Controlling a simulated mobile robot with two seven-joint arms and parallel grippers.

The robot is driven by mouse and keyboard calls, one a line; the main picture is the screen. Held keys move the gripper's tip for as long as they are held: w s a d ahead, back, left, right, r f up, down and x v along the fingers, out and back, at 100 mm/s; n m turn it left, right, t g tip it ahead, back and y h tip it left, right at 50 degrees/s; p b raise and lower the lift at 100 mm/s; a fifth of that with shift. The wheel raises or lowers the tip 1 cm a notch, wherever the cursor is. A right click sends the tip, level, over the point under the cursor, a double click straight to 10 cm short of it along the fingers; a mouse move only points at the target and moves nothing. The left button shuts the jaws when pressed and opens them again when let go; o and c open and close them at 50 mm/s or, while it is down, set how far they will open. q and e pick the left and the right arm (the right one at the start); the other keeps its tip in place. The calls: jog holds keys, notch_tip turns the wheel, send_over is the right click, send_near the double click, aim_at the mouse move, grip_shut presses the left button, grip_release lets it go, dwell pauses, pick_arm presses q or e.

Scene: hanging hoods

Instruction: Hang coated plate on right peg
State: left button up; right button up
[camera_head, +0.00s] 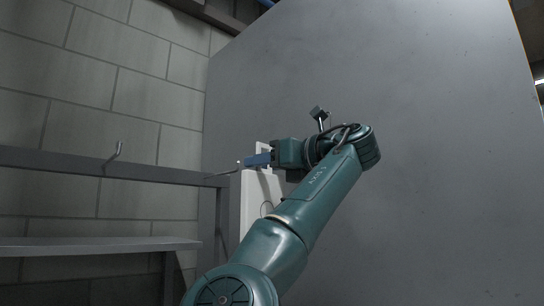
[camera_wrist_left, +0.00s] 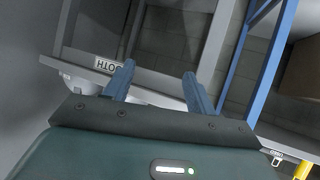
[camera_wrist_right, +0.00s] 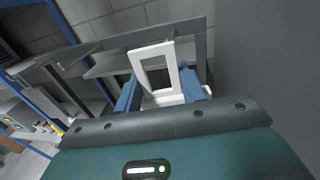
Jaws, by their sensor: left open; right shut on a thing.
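The white coated plate (camera_head: 250,205) hangs upright below my right gripper (camera_head: 259,160) in the head view, partly hidden by my right arm. The right wrist view shows its white frame (camera_wrist_right: 152,48) with a rectangular opening, between the blue fingers of my right gripper (camera_wrist_right: 160,78). That gripper is shut on the plate. The right peg (camera_head: 224,174) sticks out from the grey rail, just left of the plate's upper part; I cannot tell whether they touch. My left gripper (camera_wrist_left: 158,80) is open and empty in the left wrist view, outside the head view.
The grey rail (camera_head: 60,160) carries another hooked peg (camera_head: 115,152) farther left. A grey shelf (camera_head: 90,244) lies below it. A large grey panel (camera_head: 430,130) stands behind and right of my arm. The left wrist view shows a lettered sign (camera_wrist_left: 108,66) and a blue post (camera_wrist_left: 238,50).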

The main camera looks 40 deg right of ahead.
aim_at(239, 170)
pick_arm(q)
jog(key=a+r+p, duration=0.1)
jog(key=p, duration=0.1)
jog(key=shift+r+y+p, duration=0.2)
jog(key=shift+y+p, duration=0.1)
jog(key=shift+p, duration=0.1)
pick_arm(e)
jog(key=x, duration=0.4)
jog(key=shift+w+d+f, duration=0.1)
jog(key=shift+w+d, duration=0.15)
jog(key=shift+w, duration=0.2)
pick_arm(q)
jog(key=shift+d, duration=0.1)
jog(key=shift+d, duration=0.1)
pick_arm(e)
jog(key=shift+w, duration=0.4)
pick_arm(q)
jog(key=shift+r, duration=0.1)
pick_arm(e)
jog(key=shift+w, duration=0.1)
pick_arm(q)
jog(key=shift+r+p, duration=0.3)
jog(key=shift+r, duration=0.05)
pick_arm(e)
jog(key=shift+d+x, duration=0.25)
jog(key=shift+x, duration=0.75)
jog(key=shift+w+a, duration=0.1)
jog(key=shift+w, duration=0.05)
